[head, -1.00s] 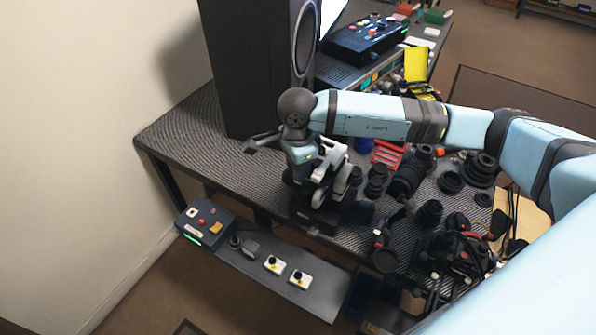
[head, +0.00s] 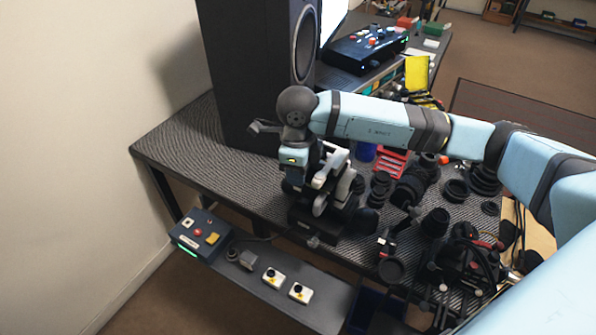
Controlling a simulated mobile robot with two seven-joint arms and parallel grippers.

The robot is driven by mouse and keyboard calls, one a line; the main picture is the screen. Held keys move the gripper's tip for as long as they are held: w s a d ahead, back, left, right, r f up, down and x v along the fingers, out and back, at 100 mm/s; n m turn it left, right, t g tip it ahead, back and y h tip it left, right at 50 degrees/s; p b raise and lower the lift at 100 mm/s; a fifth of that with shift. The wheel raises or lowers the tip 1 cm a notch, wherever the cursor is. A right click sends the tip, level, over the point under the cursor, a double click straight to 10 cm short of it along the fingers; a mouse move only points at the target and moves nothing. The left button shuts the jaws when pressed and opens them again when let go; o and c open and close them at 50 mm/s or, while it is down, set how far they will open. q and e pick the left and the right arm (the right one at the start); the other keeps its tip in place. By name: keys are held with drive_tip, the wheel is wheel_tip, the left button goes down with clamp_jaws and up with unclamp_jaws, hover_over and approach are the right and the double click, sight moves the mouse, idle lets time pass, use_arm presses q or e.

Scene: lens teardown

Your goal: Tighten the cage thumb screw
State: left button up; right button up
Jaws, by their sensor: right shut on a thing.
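My right arm comes in from the right and its wrist points down over the dark cage fixture (head: 300,221) at the front edge of the bench. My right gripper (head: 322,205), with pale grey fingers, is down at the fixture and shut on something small. The cage thumb screw cannot be made out separately; the fingers and wrist cover that spot. A small grey knob (head: 313,242) shows at the fixture's front. My left gripper is not in view.
Black lens barrels and rings (head: 410,185) crowd the bench to the right, with a red rack (head: 392,160) behind. A tall black speaker (head: 250,75) stands behind. A lower shelf (head: 325,311) holds a control box (head: 200,235). The bench's left part (head: 195,145) is clear.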

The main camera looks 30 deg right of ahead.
drive_tip(key=shift+r, duration=0.1)
idle(0.4)
drive_tip(key=o, duration=0.7)
drive_tip(key=shift+c, duration=0.2)
wheel_tip(320, 180, up, 14)
drive_tip(key=shift+b, duration=0.45)
